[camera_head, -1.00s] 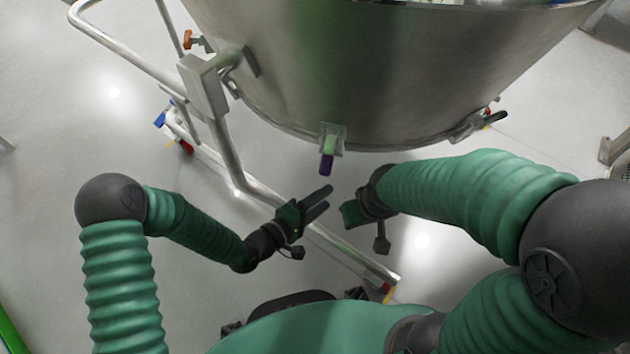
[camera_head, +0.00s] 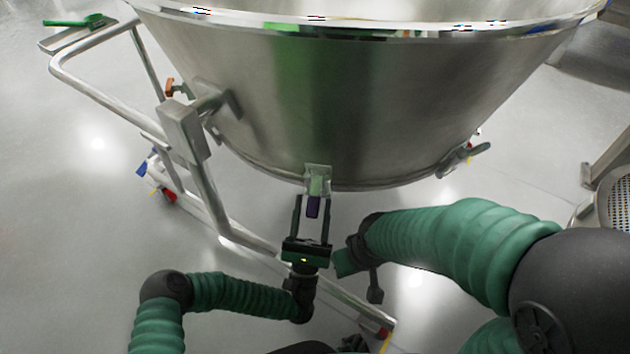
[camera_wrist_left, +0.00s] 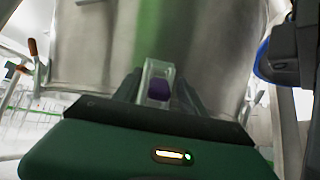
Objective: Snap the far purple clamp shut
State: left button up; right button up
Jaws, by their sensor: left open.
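A purple-tipped clamp (camera_head: 313,207) hangs from a pale metal bracket (camera_head: 317,180) at the lower rim of the big steel vessel (camera_head: 330,100). My left gripper (camera_head: 312,200) is open, with one finger on each side of the purple tip; I cannot tell whether they touch it. In the left wrist view the purple tip (camera_wrist_left: 158,90) sits inside its bracket, between the dark fingers and straight ahead. My right gripper (camera_head: 346,262) is low, right of the left gripper's body; its fingers cannot be made out.
A tubular steel trolley frame (camera_head: 205,185) runs down the left and under my left gripper. An orange-handled fitting (camera_head: 176,88) is at upper left, and another clamp (camera_head: 460,158) sits on the vessel's right rim. A perforated metal part (camera_head: 615,200) is at far right.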

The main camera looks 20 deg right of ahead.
pick_arm(q)
jog(key=x, duration=0.4)
jog(key=shift+p, duration=0.4)
grip_shut()
dwell(1.0)
